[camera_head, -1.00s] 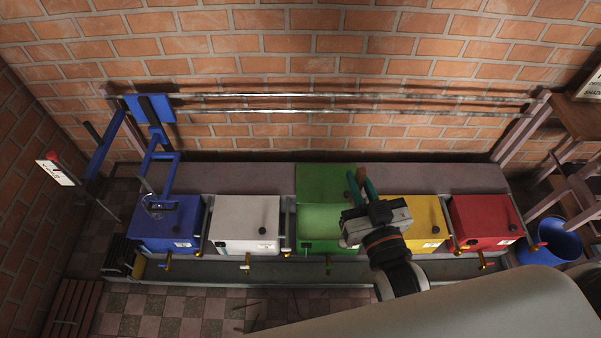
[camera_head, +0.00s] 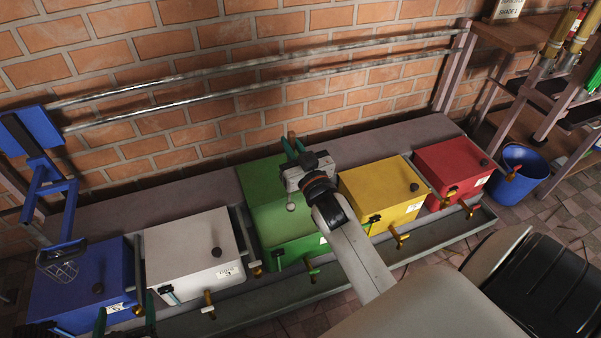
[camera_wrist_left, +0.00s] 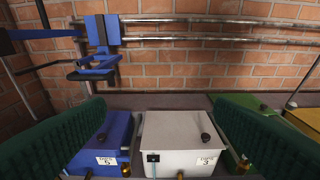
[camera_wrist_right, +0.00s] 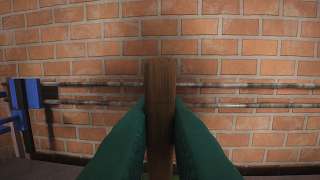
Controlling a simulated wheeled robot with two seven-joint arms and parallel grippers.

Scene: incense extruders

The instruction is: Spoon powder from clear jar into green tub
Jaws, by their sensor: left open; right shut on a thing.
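The green tub (camera_head: 303,251) stands in the row of tubs. Its upper part shows a darker green panel at the back and a lighter area in front. My right gripper (camera_head: 294,153) is above its right side, shut on a wooden handle (camera_head: 291,137). The handle stands upright between the green fingers in the right wrist view (camera_wrist_right: 160,120). A small pale round thing (camera_head: 291,206) shows below this gripper; I cannot tell whether it belongs to the handle. My left gripper (camera_head: 126,318) is open and empty in front of the white tub. I see no clear jar.
Blue (camera_head: 83,282), white (camera_head: 190,244), yellow (camera_head: 382,188) and red (camera_head: 452,168) tubs stand in the row, with taps in front. A blue bucket (camera_head: 521,172) and wooden shelves (camera_head: 560,110) are at the right. Metal rails (camera_head: 270,68) run along the brick wall.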

